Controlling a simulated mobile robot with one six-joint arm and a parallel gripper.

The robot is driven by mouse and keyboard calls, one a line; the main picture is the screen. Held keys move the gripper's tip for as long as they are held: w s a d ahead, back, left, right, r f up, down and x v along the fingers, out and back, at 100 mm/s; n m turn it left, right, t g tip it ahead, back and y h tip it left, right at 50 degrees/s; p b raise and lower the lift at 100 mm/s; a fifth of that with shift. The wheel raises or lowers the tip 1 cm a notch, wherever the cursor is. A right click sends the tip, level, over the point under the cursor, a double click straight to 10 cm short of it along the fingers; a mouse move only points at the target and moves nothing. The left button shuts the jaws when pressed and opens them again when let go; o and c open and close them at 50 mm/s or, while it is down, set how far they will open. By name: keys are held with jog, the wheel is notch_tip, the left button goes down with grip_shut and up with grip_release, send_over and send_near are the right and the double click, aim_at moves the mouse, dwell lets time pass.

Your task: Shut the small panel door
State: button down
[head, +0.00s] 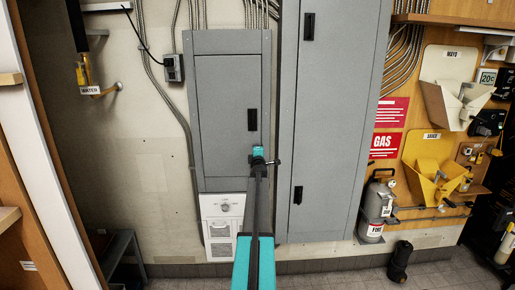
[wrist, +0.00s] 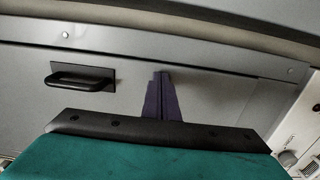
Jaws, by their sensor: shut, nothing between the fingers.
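The small panel door (head: 222,120) is the grey door in the left electrical panel in the head view. It looks about flush with its frame, and I see no clear gap. Its black handle (head: 252,120) is near the right edge. The grey door surface (wrist: 215,95) and the handle (wrist: 82,77) also fill much of the wrist view. My gripper (head: 276,161) is at the door's lower right edge, below the handle. In the wrist view my gripper's dark fingers (wrist: 158,75) are together and empty, close to the panel; I cannot tell whether they touch it.
A taller grey cabinet (head: 335,120) stands just right of the panel. A white vented unit (head: 222,220) sits below the door. A grey box (head: 173,68) and conduits are on the wall to the left. A metal canister (head: 378,200) stands right of the cabinet.

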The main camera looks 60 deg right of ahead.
jog(key=shift+w+a+f, duration=0.15)
jog(key=shift+w+a, duration=0.5)
jog(key=shift+w, duration=0.15)
jog(key=s+p, duration=0.2)
jog(key=s, duration=1)
jog(key=shift+a+p, duration=0.3)
